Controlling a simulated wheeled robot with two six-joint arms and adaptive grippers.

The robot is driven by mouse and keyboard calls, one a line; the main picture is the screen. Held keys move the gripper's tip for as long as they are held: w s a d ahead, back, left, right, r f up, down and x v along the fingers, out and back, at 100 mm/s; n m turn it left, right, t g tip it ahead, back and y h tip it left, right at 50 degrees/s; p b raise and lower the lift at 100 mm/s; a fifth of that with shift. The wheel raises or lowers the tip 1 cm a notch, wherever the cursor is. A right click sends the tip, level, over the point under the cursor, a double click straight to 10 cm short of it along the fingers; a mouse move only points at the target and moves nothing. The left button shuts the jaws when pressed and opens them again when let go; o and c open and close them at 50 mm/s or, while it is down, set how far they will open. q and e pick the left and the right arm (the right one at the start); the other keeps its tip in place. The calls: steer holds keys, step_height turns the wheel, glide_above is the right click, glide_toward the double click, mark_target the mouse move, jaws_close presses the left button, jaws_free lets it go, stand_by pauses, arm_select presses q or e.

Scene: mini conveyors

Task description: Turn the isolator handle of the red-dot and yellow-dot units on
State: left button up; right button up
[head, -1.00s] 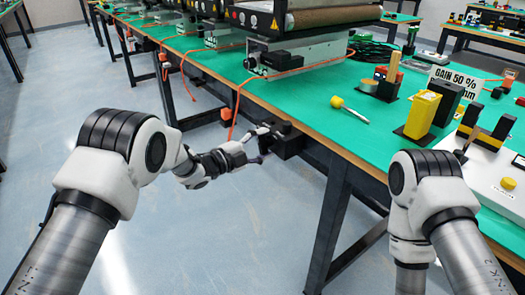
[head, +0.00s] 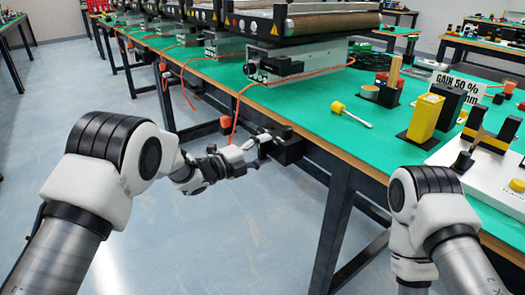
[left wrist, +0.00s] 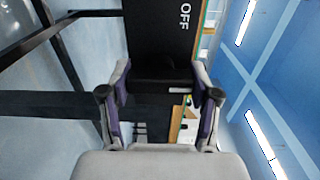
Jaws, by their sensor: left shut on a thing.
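A black isolator box (head: 290,151) is mounted under the front edge of the nearest green table. My left gripper (head: 258,152) is at its left face. In the left wrist view the box (left wrist: 165,35) carries the white word OFF, and a black handle (left wrist: 165,88) stands out between my left gripper's two fingers (left wrist: 162,100). The gripper is shut on this handle. No red or yellow dot can be made out on the box, so I cannot tell which unit it is. My right arm is at the lower right; its gripper is out of view.
The table's wooden edge (head: 327,157) and dark legs are close to my left gripper. An orange cable (head: 236,110) hangs left of the box. A mini conveyor (head: 315,50), a yellow block (head: 425,118) and a screwdriver (head: 350,115) are on the table. The floor at left is clear.

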arm_select(q)
steer(key=o, duration=1.2)
steer(key=shift+c, duration=0.2)
steer(key=v, duration=1.2)
